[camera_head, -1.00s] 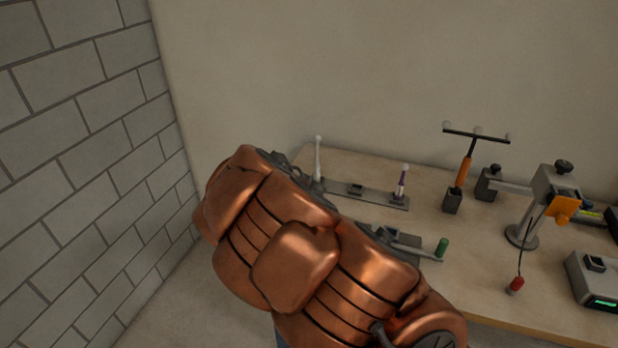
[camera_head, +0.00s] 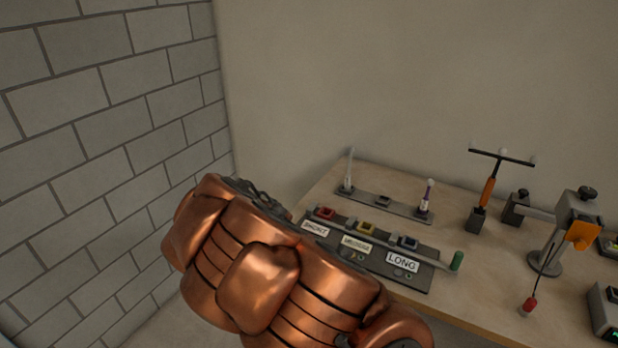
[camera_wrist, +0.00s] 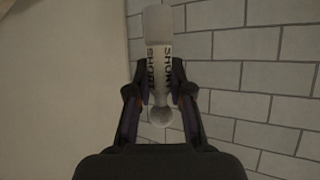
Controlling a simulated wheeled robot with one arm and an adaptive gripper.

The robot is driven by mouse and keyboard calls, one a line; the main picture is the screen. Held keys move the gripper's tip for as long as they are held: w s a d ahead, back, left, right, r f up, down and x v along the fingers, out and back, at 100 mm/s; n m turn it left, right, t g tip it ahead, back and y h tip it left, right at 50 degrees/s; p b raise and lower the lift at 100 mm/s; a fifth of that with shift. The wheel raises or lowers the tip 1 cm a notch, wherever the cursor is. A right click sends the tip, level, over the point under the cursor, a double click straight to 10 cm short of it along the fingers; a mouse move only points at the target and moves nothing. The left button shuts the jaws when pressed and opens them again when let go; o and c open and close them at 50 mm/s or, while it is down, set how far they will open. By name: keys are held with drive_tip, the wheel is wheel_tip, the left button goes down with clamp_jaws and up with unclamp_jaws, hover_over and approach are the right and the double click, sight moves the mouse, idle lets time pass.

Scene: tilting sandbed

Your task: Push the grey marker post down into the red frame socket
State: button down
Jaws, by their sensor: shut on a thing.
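In the wrist view my gripper (camera_wrist: 161,88) is shut on the grey marker post (camera_wrist: 158,26), a pale cylinder printed SHORT with a round ball at its near end. The red frame socket (camera_head: 325,212) shows in the head view at the left end of a dark board (camera_head: 382,262), above a SHORT label. My copper-coloured arm is left of and in front of the board and hides the gripper and held post there. The post is not seen in contact with the socket; the wrist view shows only walls behind it.
A yellow-framed socket (camera_head: 365,228) and a blue-dark socket (camera_head: 408,242) sit right of the red one, with a green-ended lever (camera_head: 457,261) beside. Behind, a rack (camera_head: 398,208) holds a tall pale post (camera_head: 349,170) and a purple-white post (camera_head: 425,198). A T-handled tool (camera_head: 488,190) stands right.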

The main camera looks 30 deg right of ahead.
drive_tip(key=d+r+n+y+p, duration=0.1)
drive_tip(key=d+r+y+p, duration=0.1)
drive_tip(key=d, duration=1.2)
drive_tip(key=d+r+n+y+p, duration=0.1)
drive_tip(key=d+r+n+p, duration=0.1)
drive_tip(key=d, duration=1.2)
drive_tip(key=shift+s+a+f+b, duration=0.1)
drive_tip(key=shift+s+f+b, duration=0.1)
drive_tip(key=shift+f+b, duration=1.8)
drive_tip(key=shift+s+a+f+b, duration=0.1)
drive_tip(key=shift+s+f+b, duration=0.1)
drive_tip(key=shift+f+b, duration=2.25)
drive_tip(key=shift+f, duration=0.35)
drive_tip(key=c, duration=1)
unclamp_jaws()
drive_tip(key=shift+o, duration=0.2)
drive_tip(key=shift+s, duration=0.1)
